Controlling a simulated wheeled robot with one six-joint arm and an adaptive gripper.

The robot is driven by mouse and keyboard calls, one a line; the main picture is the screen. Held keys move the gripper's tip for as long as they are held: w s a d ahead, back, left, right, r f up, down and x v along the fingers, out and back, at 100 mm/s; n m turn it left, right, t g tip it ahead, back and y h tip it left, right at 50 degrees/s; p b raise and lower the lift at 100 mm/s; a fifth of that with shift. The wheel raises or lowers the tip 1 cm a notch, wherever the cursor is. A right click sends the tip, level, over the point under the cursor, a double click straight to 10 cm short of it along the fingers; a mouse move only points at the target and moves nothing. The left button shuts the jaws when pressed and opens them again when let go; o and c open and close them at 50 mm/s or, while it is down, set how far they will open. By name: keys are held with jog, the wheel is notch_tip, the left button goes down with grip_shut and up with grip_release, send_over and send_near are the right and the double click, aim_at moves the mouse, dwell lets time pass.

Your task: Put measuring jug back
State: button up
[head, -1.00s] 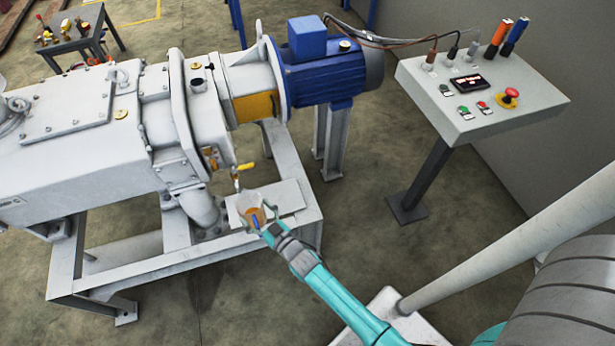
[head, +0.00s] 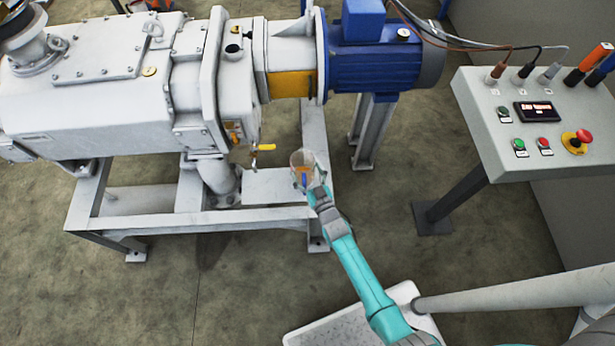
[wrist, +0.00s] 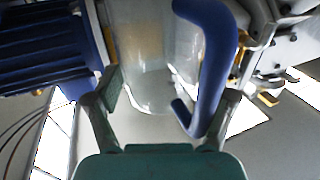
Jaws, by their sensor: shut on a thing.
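The measuring jug (head: 301,160) is clear, with amber liquid inside and a blue handle. In the head view it is above the right part of the small plate on the machine frame. My gripper (head: 316,190) is shut on the jug. In the wrist view the jug (wrist: 150,60) fills the middle, its blue handle (wrist: 212,60) on the right, with my gripper's fingers (wrist: 165,108) on either side of its lower part. I cannot tell the exact grip on the handle.
The vacuum pump (head: 110,100) with a blue motor (head: 375,60) stands on a white steel frame (head: 200,222). A yellow-handled valve (head: 264,147) is left of the jug. The flat plate (head: 262,188) is bare. A control panel (head: 530,125) stands at right.

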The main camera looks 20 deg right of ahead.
aim_at(308, 180)
jog(key=shift+f, duration=2.1)
jog(key=shift+f, duration=0.1)
jog(key=o, duration=1.5)
jog(key=s, duration=1.2)
jog(key=shift+d, duration=0.15)
jog(key=shift+s, duration=0.1)
